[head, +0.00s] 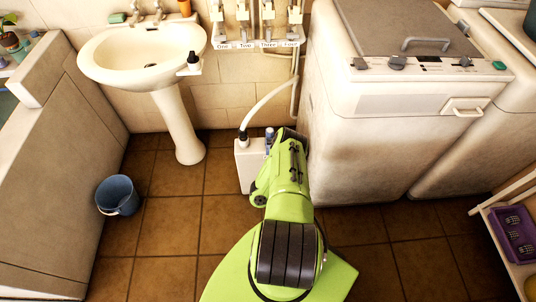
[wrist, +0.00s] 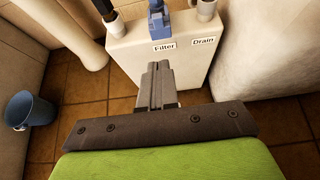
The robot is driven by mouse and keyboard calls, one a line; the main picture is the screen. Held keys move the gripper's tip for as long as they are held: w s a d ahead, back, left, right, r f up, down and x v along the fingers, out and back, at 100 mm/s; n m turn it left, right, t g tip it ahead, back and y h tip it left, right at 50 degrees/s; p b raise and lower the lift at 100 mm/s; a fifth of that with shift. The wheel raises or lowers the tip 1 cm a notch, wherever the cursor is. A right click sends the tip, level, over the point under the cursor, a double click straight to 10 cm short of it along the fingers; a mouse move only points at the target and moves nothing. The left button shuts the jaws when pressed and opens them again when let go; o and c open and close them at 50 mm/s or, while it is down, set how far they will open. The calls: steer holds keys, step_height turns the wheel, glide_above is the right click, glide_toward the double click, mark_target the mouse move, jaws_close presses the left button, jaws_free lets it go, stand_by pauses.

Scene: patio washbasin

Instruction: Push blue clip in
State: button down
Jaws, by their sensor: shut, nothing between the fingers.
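The blue clip (wrist: 158,27) sits on top of a white box (wrist: 130,55), above the label "Filter" (wrist: 164,47). In the head view a small blue part of the clip (head: 269,132) shows beside my arm. My gripper (wrist: 157,66) is shut and empty, its fingers pointing at the box just below the clip in the wrist view. I cannot tell the exact gap between fingertips and clip. In the head view my own arm hides the fingertips.
A pale hose (head: 268,97) rises from the box (head: 246,165). A second fitting stands above the "Drain" label (wrist: 204,41). A white washing machine (head: 370,130) stands close on the right. The basin (head: 143,62) and blue bucket (head: 118,195) are left, with open floor between.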

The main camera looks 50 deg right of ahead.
steer(key=w+r+b+x, duration=0.1)
steer(key=r+b+x, duration=0.1)
steer(key=b+x, duration=0.7)
steer(key=x, duration=0.5)
steer(key=shift+s+d+b, duration=0.2)
steer(key=shift+b, duration=0.15)
